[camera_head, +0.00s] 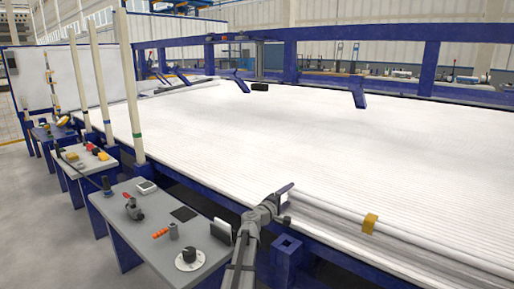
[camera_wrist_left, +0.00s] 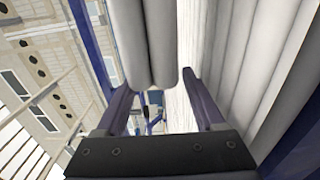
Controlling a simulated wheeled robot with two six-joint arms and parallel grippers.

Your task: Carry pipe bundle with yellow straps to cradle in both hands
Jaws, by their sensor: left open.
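The pipe bundle (camera_head: 335,214) lies along the near edge of the white bed, at the lower right of the head view. One yellow strap (camera_head: 369,223) shows around it. My left gripper (camera_head: 284,198) is at the bundle's left end. In the left wrist view, two pale pipes (camera_wrist_left: 160,45) end just ahead of the open jaws (camera_wrist_left: 157,88), roughly between the two fingers. I cannot tell whether the fingers touch them. The right end of the bundle runs out of the head view. My right gripper is not in view. I cannot pick out the cradle for sure.
The wide white bed (camera_head: 280,130) has a blue frame (camera_head: 431,65) and small blue angled posts (camera_head: 357,92). A grey side table (camera_head: 150,225) with tools stands at the lower left. Tall pale posts (camera_head: 128,85) rise along the left side. The bed's middle is mostly clear.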

